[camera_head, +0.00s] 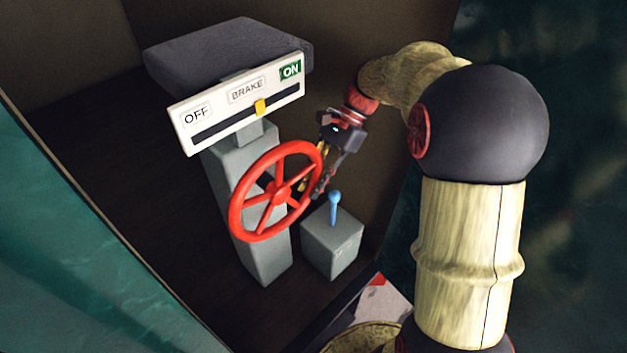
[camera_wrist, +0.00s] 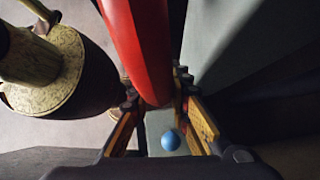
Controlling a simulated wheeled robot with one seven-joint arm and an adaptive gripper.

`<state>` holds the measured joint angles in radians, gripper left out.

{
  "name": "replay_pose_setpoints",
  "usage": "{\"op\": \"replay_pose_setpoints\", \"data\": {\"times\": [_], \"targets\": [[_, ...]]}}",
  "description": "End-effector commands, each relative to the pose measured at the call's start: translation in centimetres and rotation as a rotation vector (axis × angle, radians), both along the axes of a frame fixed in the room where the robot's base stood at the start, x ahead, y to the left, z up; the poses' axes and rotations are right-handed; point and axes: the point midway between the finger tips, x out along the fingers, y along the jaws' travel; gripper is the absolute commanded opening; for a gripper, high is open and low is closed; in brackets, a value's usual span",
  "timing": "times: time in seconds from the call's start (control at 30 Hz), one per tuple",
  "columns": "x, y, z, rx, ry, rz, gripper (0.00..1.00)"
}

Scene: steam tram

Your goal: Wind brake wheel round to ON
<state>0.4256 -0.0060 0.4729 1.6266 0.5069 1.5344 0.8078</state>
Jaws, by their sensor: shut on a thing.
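The red brake wheel (camera_head: 277,191) has spokes and stands tilted on the front of a grey pedestal (camera_head: 264,255). Above it a white indicator board (camera_head: 181,124) reads OFF at left, BRAKE in the middle and ON on green at right. Its yellow pointer (camera_head: 260,107) sits right of the slot's middle, short of the ON end. My gripper (camera_head: 320,183) is at the wheel's right rim, shut on it. In the wrist view the red rim (camera_wrist: 138,40) runs down between the jaws (camera_wrist: 158,108); the exact contact is partly hidden.
A grey box (camera_head: 332,250) with a blue-knobbed lever (camera_head: 334,207) stands just right of the wheel, close below my gripper. The blue knob (camera_wrist: 171,140) shows between the jaws in the wrist view. A dark padded seat (camera_head: 228,50) is behind the board.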

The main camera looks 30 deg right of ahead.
Motion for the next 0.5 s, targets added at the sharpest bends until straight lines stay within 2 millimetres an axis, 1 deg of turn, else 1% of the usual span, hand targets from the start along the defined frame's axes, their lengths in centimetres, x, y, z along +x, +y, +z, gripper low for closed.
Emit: {"op": "replay_pose_setpoints", "data": {"times": [0.23,0.27,0.5], "targets": [[-0.03,0.00,-0.11,0.000,0.001,0.000,0.00],[-0.03,0.00,-0.11,0.000,0.001,0.000,0.19],[-0.02,-0.01,-0.08,-0.001,0.001,0.000,0.32]]}}
